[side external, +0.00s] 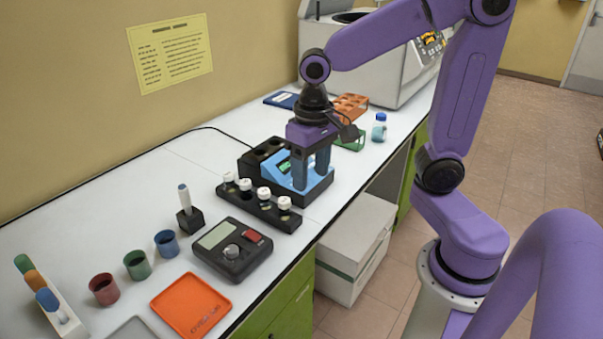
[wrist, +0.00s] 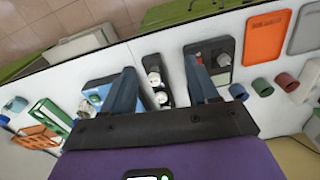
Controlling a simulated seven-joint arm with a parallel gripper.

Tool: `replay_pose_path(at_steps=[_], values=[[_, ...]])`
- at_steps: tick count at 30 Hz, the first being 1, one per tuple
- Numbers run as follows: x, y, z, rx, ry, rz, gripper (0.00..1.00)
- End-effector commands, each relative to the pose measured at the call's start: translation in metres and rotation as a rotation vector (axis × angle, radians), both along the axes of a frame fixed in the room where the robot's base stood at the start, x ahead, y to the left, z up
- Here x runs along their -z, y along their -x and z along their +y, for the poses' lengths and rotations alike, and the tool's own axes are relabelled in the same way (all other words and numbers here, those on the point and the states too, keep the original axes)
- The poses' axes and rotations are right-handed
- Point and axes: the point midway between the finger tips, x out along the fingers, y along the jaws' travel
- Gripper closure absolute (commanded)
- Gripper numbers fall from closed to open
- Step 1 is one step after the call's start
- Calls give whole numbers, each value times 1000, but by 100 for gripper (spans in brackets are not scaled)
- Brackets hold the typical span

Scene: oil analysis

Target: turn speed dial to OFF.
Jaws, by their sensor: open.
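The black control box (side external: 220,230) lies on the white bench in the side view, with a grey screen, a red switch (side external: 253,237) and a round grey speed dial (side external: 231,251). In the wrist view the box (wrist: 203,48) is at upper centre-right, and its dial (wrist: 223,59) shows just right of one finger. The dial's setting is too small to read. My gripper (side external: 311,178) is open and empty, pointing down near the blue instrument, behind the vial rack and apart from the box. In the wrist view its fingers (wrist: 160,65) straddle the vial rack.
A black rack (side external: 258,208) with several white-capped vials stands between my gripper and the box. A blue instrument (side external: 285,170) sits by my fingers. An orange tray (side external: 190,305) and coloured cups (side external: 136,264) lie nearer the camera. A centrifuge-like machine (side external: 400,70) stands behind.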

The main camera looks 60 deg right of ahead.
Motion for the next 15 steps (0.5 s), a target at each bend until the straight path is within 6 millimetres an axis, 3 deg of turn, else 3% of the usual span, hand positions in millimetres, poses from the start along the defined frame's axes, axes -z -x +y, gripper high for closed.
replay_pose_path(at_steps=[6, 15], values=[[-9, -50, -27, 436, 0, 6, 41], [-20, -103, -82, 1034, -2, 13, 41]])
